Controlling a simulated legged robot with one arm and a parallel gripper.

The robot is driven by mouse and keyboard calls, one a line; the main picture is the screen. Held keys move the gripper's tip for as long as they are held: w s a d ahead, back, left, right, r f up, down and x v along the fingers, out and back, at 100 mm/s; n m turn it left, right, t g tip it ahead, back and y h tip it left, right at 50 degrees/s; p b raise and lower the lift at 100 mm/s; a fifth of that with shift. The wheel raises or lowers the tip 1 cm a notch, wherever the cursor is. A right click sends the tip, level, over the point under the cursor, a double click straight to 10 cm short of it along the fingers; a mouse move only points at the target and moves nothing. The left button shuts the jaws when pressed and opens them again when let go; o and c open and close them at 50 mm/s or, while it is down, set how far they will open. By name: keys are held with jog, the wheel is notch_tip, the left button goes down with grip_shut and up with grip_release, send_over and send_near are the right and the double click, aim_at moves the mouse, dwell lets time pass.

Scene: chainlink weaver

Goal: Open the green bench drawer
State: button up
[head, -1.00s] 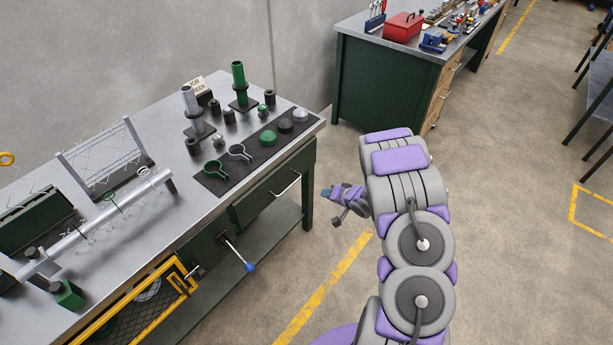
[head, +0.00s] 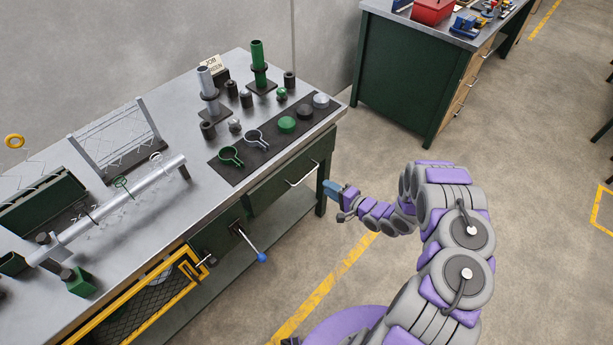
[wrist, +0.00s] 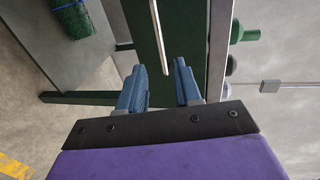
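The green bench drawer (head: 268,189) is under the bench top at its right end, its front looking flush with the bench. Its silver bar handle (head: 303,172) shows in the head view. In the wrist view, the drawer front (wrist: 185,35) fills the upper middle and the handle (wrist: 158,35) runs down it towards the gap between my fingers. My gripper (head: 330,189) is just right of the handle, apart from it. In the wrist view my gripper (wrist: 160,85) has its two blue fingers apart with nothing held between them.
The bench top (head: 190,150) carries clamps, posts, a wire rack and a long tube. A crank with a blue knob (head: 262,257) sticks out left of the drawer. A yellow-framed mesh guard (head: 150,310) is at lower left. Floor right of the bench is open.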

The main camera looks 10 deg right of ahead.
aim_at(307, 175)
jog(key=b+x, duration=0.1)
jog(key=x, duration=1)
jog(key=shift+w+a+f+b, duration=0.15)
jog(key=shift+b, duration=0.25)
jog(key=shift+w+a, duration=0.1)
jog(key=shift+w, duration=0.25)
grip_shut()
jog(key=shift+s, duration=0.1)
